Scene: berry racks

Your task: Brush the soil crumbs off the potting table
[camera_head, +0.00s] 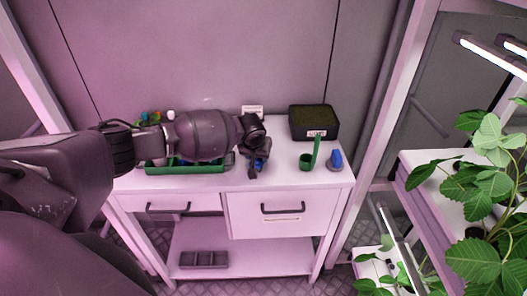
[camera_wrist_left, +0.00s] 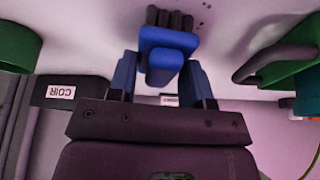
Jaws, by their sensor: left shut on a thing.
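My left gripper (camera_head: 257,163) is over the middle of the white potting table (camera_head: 285,178). In the left wrist view its two blue fingers (camera_wrist_left: 160,75) are shut on a blue brush (camera_wrist_left: 168,40). The brush's dark bristles (camera_wrist_left: 170,18) point away from the gripper toward the tabletop; I cannot tell whether they touch it. A few dark soil crumbs (camera_wrist_left: 202,22) lie on the white surface beside the bristles. In the head view the arm and gripper hide part of the tabletop, and I cannot make out crumbs there. My right gripper is not in view.
A black box labelled COIR (camera_head: 315,122) stands at the back right. A green scoop (camera_head: 307,160) and a blue object (camera_head: 336,160) stand in front of it. A green tray (camera_head: 185,169) lies under my arm. A leafy plant rack (camera_head: 430,165) stands to the right.

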